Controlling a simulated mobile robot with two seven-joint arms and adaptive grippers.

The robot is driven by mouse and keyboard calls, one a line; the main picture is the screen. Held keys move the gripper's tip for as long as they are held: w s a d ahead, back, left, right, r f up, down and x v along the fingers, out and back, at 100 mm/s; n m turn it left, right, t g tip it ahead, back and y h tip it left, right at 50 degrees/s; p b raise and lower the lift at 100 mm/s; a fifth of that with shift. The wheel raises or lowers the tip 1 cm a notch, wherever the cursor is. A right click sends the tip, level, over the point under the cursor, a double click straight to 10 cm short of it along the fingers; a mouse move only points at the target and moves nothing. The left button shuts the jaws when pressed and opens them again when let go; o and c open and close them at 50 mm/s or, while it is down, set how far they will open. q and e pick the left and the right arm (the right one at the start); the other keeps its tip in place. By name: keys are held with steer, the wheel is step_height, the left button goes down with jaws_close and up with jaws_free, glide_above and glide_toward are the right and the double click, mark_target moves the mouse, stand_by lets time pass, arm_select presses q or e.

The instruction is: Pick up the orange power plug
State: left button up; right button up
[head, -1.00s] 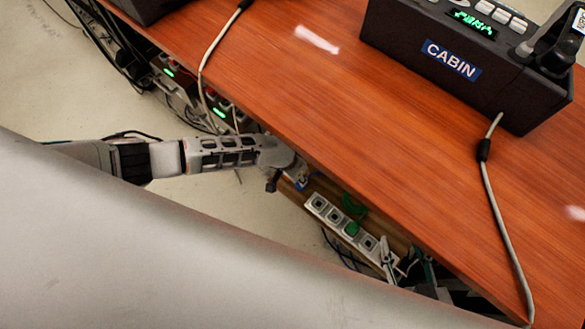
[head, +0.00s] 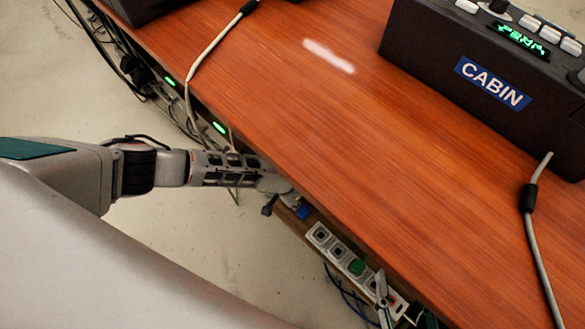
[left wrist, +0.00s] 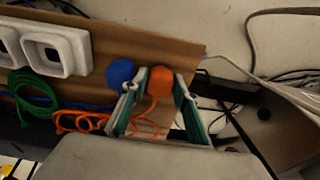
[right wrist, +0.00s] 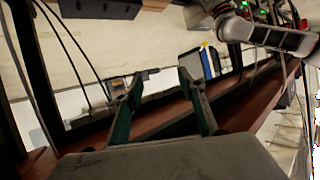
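The orange power plug (left wrist: 160,80) lies on a brown wooden board, its orange cable (left wrist: 80,122) coiled to the left. My left gripper (left wrist: 157,84) is open, with its fingertips on either side of the plug; I cannot tell whether they touch it. A blue plug (left wrist: 121,73) sits just outside the left finger and also shows in the head view (head: 303,212). The orange plug is hidden in the head view. My right gripper (right wrist: 157,82) is open and empty.
A white power strip (head: 322,236) holds a green plug (head: 356,266). The strip's end (left wrist: 68,50) shows left in the left wrist view. The wooden table (head: 300,120) overhangs this area and carries the CABIN phone (head: 480,80). Loose cables hang along its edge.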

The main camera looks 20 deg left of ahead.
arm_select(q)
steer(key=shift+w+r, duration=0.1)
steer(key=shift+w, duration=0.05)
steer(key=c, duration=0.8)
steer(key=shift+o, duration=0.2)
steer(key=shift+r, duration=0.1)
